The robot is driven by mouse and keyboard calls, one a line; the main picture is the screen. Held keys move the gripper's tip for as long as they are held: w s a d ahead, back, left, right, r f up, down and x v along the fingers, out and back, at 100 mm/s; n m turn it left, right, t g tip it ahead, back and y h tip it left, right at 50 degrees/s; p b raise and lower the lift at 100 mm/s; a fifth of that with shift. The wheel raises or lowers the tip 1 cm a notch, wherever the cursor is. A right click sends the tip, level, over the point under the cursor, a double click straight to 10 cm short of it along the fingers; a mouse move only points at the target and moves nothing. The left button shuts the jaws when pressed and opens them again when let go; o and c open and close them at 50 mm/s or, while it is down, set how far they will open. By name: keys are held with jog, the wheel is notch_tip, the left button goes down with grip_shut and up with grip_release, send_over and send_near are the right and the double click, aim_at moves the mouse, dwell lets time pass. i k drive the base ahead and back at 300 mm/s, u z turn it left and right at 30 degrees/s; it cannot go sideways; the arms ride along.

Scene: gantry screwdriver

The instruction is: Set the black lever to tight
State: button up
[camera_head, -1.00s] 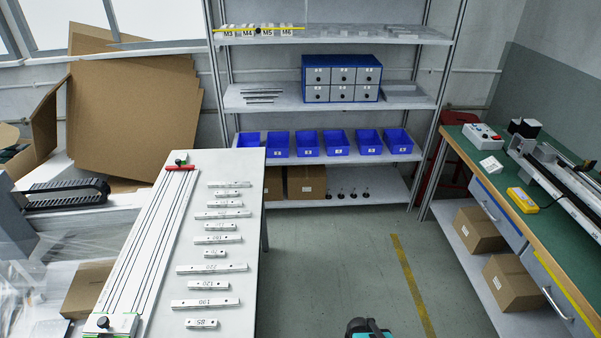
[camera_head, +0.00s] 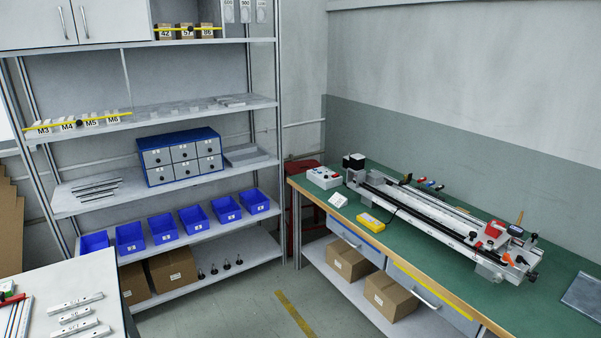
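The long gantry rig (camera_head: 430,213) lies along the green workbench at the right. Its near right end has a red block (camera_head: 495,228), an orange part and several small black knobs or handles (camera_head: 533,238). A black part (camera_head: 354,161) stands at its far left end. I cannot tell which of these small black parts is the black lever, nor its setting. My gripper is not in view.
The green workbench (camera_head: 330,228) also holds a control box (camera_head: 323,178) and a yellow device (camera_head: 370,222). A shelf unit (camera_head: 150,120) with blue bins stands left. A white table (camera_head: 90,270) is at lower left. Some floor (camera_head: 265,315) between is clear.

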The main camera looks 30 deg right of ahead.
aim_at(520, 259)
jog(key=u, duration=0.95)
jog(key=k, duration=0.15)
jog(key=z, duration=2.85)
jog(key=i, duration=0.55)
jog(key=z, duration=0.55)
